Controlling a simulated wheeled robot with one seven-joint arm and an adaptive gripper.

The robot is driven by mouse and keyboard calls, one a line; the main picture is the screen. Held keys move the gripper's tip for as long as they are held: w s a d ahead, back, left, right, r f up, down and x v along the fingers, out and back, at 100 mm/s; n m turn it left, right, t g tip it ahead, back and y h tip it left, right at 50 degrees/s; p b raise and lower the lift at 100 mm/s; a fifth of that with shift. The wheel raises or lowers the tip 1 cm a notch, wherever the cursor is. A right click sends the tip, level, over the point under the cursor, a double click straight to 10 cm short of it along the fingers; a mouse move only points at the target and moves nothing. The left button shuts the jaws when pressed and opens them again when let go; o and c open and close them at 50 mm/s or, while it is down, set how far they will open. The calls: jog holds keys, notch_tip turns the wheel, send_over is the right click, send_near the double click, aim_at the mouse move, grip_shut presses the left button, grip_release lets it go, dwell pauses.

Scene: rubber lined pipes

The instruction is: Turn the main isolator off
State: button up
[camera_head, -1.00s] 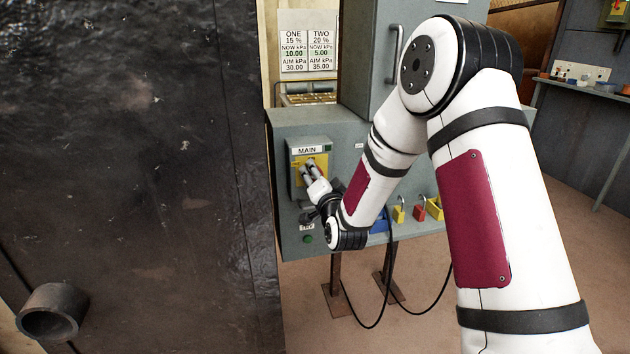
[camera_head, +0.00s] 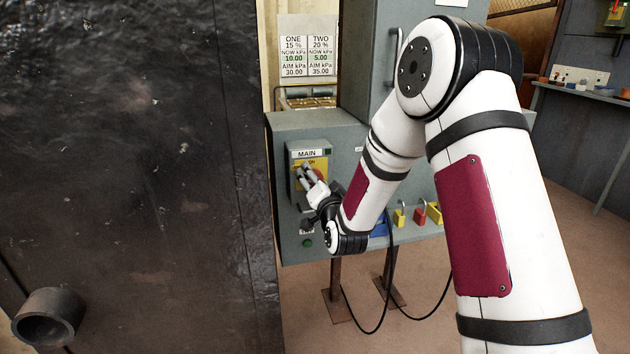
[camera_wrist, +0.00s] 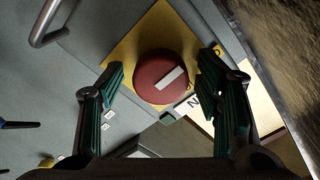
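The main isolator is a round red knob with a white bar (camera_wrist: 160,77) on a yellow plate (camera_wrist: 118,45) in the wrist view. In the head view its yellow plate (camera_head: 297,180) sits under the MAIN label (camera_head: 307,153), and part of the red knob (camera_head: 317,174) shows past my fingers. My gripper (camera_wrist: 165,82) is open, with one finger on each side of the knob. Gaps show between the fingers and the knob, so it is not gripped. The head view also shows my gripper (camera_head: 307,178) in front of the plate.
The grey panel (camera_head: 345,140) carries padlocks (camera_head: 419,213) along its lower edge. A dark wall-like slab (camera_head: 130,150) with a pipe stub (camera_head: 48,316) fills the left. A reading board (camera_head: 308,47) hangs behind. A black cable (camera_head: 387,290) hangs below the panel.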

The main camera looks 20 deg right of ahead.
jog(key=s, duration=1.2)
dwell(0.3)
jog(key=s+r+n+g, duration=0.25)
jog(key=s+g, duration=0.35)
jog(key=s, duration=0.8)
jog(key=s+r+n+g, duration=0.25)
jog(key=s+g, duration=0.25)
jog(key=s, duration=0.9)
jog(key=s+r+n+g, duration=0.2)
jog(key=s+n+g, duration=0.3)
jog(key=s, duration=0.9)
notch_tip(320, 180, up, 17)
jog(key=m+t+p, duration=0.1)
jog(key=t+p, duration=0.1)
jog(key=p, duration=1.3)
jog(key=shift+w+d+p, duration=0.15)
jog(key=shift+w+p, duration=0.15)
jog(key=shift+w, duration=0.1)
